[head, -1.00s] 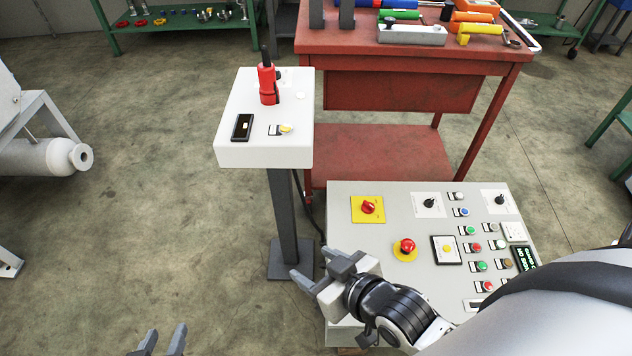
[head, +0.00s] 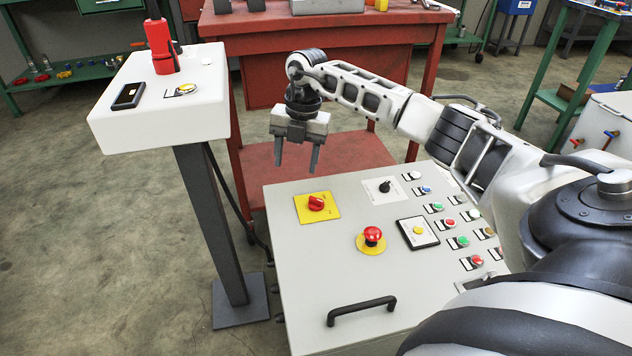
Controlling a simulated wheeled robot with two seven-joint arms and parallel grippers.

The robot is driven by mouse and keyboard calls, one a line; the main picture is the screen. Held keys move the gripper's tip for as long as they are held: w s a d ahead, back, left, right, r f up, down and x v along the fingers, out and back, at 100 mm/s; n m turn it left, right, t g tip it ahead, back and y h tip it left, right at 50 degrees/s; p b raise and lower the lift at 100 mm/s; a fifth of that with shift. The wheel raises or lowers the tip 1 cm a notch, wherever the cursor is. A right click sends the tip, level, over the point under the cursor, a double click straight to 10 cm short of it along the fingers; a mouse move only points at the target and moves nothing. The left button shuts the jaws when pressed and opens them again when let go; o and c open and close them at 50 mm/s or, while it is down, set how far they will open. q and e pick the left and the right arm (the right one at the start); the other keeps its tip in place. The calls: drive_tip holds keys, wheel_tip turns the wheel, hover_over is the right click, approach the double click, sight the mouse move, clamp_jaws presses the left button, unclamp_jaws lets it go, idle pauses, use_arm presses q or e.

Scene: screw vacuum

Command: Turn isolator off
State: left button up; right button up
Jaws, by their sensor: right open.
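The isolator, a red rotary knob (head: 316,202) on a square yellow plate (head: 331,211), sits at the upper left of the grey control panel (head: 310,262). My right gripper (head: 297,168) is open and empty. Its two dark fingers point down, above the panel's far left edge in the picture. The fingertips are apart from the knob, which is fully visible just below them. I cannot tell the height of the fingers over the panel. My left gripper is out of view.
A red mushroom button (head: 371,236) on a yellow disc is close to the knob. A black selector (head: 384,186) and several coloured buttons lie to the right. A black handle (head: 361,310) is at the panel's front. A white pedestal (head: 205,112) stands left.

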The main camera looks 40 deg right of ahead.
drive_tip(key=r+m+h, duration=0.1)
drive_tip(key=h, duration=0.1)
hover_over(316, 199)
drive_tip(key=shift+g, duration=0.3)
wheel_tip(316, 199, down, 15)
drive_tip(key=b, duration=0.6)
drive_tip(key=shift+f, duration=0.15)
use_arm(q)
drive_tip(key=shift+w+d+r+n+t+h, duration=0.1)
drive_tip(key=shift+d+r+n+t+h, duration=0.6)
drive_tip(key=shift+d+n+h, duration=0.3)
use_arm(e)
drive_tip(key=c, duration=1)
